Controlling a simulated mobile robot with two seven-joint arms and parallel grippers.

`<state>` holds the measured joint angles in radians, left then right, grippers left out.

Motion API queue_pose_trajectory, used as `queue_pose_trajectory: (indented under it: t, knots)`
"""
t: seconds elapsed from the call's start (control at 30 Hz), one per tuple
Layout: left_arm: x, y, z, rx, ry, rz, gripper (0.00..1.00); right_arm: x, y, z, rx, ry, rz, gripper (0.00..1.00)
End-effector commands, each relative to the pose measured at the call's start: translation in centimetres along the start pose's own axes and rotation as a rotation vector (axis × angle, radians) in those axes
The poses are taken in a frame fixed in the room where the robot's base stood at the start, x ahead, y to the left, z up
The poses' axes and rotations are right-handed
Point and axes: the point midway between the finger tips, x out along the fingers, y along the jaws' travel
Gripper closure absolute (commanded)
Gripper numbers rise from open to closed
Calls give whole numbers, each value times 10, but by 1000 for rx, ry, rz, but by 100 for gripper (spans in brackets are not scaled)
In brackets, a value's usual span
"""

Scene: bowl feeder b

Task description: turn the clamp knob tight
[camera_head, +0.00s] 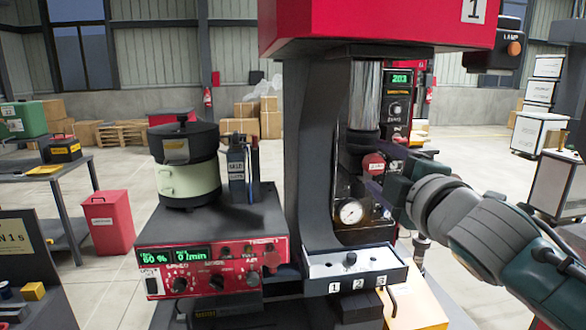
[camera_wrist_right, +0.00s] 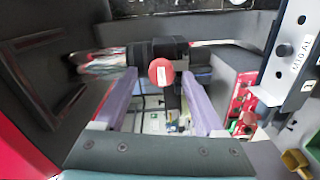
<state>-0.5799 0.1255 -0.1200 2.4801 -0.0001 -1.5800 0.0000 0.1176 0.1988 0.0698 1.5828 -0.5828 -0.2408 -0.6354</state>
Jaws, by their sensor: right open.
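The clamp knob (camera_head: 373,163) is a round red knob with a small white label, on the dark clamp below the shiny metal cylinder (camera_head: 364,95) of the press. In the right wrist view the red knob (camera_wrist_right: 161,72) sits between and slightly beyond my finger ends. My right gripper (camera_head: 372,174) comes in from the right, close to the knob; its purple fingers are partly hidden in the head view. In the right wrist view the gripper (camera_wrist_right: 157,90) is open, one finger on each side, with no contact visible. My left gripper is out of view.
The dark press column (camera_head: 312,150) stands left of the knob, with a red head (camera_head: 375,25) above. A feeder bowl (camera_head: 188,182) and red control panel (camera_head: 220,276) stand left.

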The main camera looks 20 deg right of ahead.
Motion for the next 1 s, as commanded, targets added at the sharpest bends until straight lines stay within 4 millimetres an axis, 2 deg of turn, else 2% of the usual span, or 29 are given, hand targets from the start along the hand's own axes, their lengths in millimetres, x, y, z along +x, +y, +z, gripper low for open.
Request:
queue_pose_trajectory:
  t: [0.17,0.4,0.6,1.0]
  knots:
    - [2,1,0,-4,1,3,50,-21,-2,0,-1,1,-1,29]
    - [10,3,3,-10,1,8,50,-64,-3,0,0,2,-1,29]
    - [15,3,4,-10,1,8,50,-90,-2,0,1,2,0,29]
    - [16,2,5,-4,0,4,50,-97,0,-1,1,2,1,29]
